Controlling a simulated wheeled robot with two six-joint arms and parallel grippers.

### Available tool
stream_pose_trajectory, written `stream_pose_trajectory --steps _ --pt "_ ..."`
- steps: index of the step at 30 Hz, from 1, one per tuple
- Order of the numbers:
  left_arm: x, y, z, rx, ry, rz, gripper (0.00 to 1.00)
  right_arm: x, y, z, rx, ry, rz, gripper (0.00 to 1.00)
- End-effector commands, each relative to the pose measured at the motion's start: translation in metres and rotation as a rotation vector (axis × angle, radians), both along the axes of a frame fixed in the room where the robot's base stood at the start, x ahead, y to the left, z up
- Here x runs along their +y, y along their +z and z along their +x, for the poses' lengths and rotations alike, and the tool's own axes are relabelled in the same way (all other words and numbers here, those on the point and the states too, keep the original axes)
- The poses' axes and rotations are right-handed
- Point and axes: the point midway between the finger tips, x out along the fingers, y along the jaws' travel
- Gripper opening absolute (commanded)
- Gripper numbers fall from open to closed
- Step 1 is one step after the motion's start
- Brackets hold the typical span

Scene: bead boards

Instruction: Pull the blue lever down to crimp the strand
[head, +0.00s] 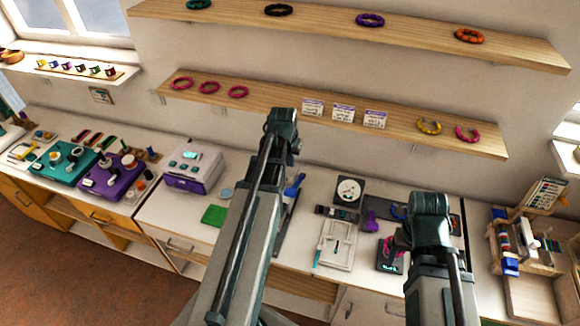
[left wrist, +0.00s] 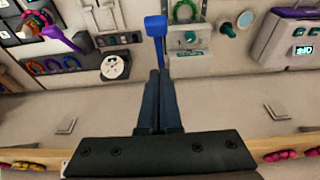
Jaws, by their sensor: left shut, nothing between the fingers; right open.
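The blue lever (head: 293,188) stands on the bench just right of my left forearm in the head view; the forearm hides part of it and its base. In the left wrist view the lever (left wrist: 156,28) has a square blue head and a stem pointing toward my fingertips. My left gripper (left wrist: 158,75) is shut and empty, its tips overlapping the stem's near end; I cannot tell whether they touch.
A white machine with a display (head: 195,168) and a green mat (head: 213,215) are left of my left arm. A round dial (head: 349,190), white tray (head: 336,243) and purple object (head: 370,222) lie right. Wall shelves (head: 330,120) hang above the bench.

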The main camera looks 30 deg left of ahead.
Motion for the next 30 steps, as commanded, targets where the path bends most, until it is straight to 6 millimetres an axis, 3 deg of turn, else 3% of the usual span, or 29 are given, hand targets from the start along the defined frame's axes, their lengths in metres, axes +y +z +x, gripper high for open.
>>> stream_pose_trajectory --steps 20,24,30 --pt "0.006 -0.096 0.024 0.0 0.0 0.0 0.0 -0.001 -0.096 0.001 -0.002 0.03 -0.002 0.68" --pt "0.002 -0.113 0.009 0.0 0.0 0.0 0.0 0.0 -0.112 0.001 -0.002 0.029 -0.001 0.68" --pt "0.0 -0.121 0.003 0.0 0.0 0.0 0.0 0.0 -0.121 0.001 -0.003 0.027 -0.001 0.68"
